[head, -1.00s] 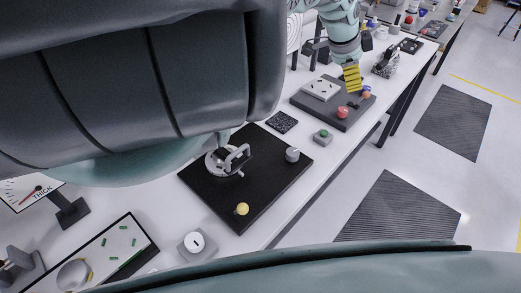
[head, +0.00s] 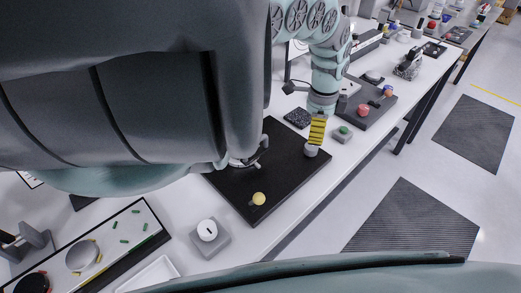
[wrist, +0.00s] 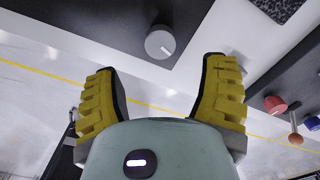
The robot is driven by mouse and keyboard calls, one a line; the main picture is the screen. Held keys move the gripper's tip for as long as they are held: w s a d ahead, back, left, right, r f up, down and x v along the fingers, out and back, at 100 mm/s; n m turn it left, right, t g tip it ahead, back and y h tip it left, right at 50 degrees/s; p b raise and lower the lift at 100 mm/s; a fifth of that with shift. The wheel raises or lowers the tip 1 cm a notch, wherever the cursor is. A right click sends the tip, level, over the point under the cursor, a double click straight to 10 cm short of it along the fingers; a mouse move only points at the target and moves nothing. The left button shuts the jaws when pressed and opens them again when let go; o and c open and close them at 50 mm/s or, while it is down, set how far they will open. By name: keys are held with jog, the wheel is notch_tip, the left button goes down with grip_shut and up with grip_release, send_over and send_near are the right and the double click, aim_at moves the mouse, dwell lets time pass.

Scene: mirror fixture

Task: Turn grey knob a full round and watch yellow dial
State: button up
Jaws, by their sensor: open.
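The grey knob (head: 311,151) stands on the right part of the black board (head: 285,185). In the wrist view the grey knob (wrist: 158,44) is a round disc with a pale pointer line towards its lower right. My gripper (head: 315,143) has yellow ridged fingers and is close above the knob in the head view. In the wrist view my open gripper (wrist: 162,66) is empty, with the knob beyond the gap between its fingertips. A yellow round piece (head: 258,199) sits at the board's near corner. The metal fixture (head: 248,160) is mostly hidden by my arm.
A grey box with a green button (head: 342,134) and a dark speckled square (head: 298,118) are close to my gripper. A grey tray with a red knob (head: 362,110) lies behind. A box with a white round top (head: 207,231) stands near the board's front.

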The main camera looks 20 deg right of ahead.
aim_at(312, 146)
notch_tip(312, 146, down, 6)
jog(key=shift+s+d+f, duration=0.1)
jog(key=shift+d, duration=0.05)
jog(key=shift+f, duration=0.5)
jog(key=c, duration=1.2)
